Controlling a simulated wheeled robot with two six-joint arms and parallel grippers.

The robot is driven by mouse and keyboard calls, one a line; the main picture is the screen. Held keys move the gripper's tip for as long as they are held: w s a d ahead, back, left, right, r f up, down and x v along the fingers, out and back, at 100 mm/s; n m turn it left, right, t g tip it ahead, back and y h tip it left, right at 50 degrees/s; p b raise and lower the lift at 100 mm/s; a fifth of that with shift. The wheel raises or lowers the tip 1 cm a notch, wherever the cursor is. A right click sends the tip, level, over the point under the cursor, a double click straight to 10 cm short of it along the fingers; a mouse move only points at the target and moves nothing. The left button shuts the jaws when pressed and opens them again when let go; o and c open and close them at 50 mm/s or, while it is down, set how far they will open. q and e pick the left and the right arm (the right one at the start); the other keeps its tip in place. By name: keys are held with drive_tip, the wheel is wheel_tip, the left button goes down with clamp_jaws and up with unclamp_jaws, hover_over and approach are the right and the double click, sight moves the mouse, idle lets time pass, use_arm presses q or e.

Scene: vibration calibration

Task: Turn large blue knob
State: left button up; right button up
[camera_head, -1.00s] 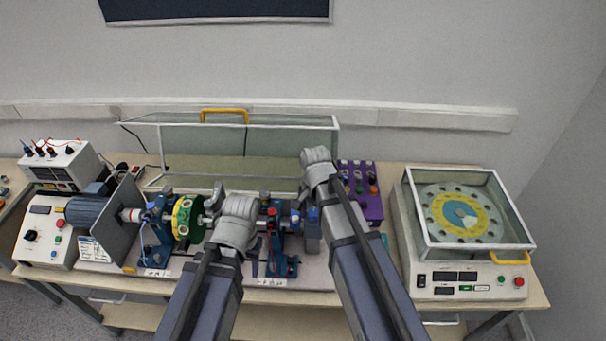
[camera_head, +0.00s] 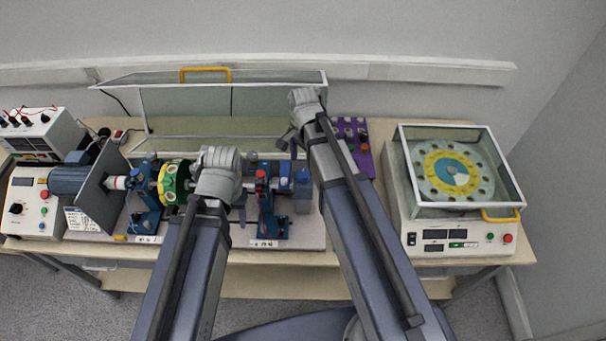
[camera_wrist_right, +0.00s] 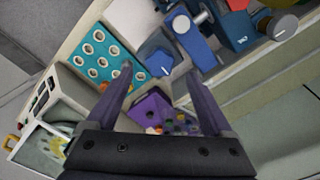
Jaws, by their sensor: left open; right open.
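A large blue knob (camera_wrist_right: 157,58) sits on a grey box in the right wrist view. What looks like the same knob shows as a blue top (camera_head: 303,178) on the grey box right of the shaft rig in the head view. My right gripper (camera_wrist_right: 158,72) is open, and its two dark fingers frame the knob from above with nothing held; I cannot tell how far above it they are. In the head view my right wrist (camera_head: 305,105) is above and behind the box. My left gripper (camera_head: 240,200) is open over the middle of the rig, its fingers mostly hidden.
The shaft rig has a green-yellow disc (camera_head: 174,183) and blue supports (camera_head: 268,215). A purple panel (camera_head: 362,150) with small knobs stands behind right. A teal tray with holes (camera_wrist_right: 98,52) is close to the fingers. A clear-lidded machine (camera_head: 456,232) stands at right.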

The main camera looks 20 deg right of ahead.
sight(303, 173)
wheel_tip(303, 173, down, 5)
drive_tip(key=b, duration=0.3)
drive_tip(key=shift+r+b, duration=0.1)
drive_tip(key=shift+b, duration=0.25)
drive_tip(key=shift+r, duration=0.1)
clamp_jaws()
drive_tip(key=shift+n, duration=0.3)
drive_tip(key=n, duration=0.5)
drive_tip(key=shift+n, duration=0.3)
drive_tip(key=n, duration=0.5)
drive_tip(key=shift+n, duration=0.3)
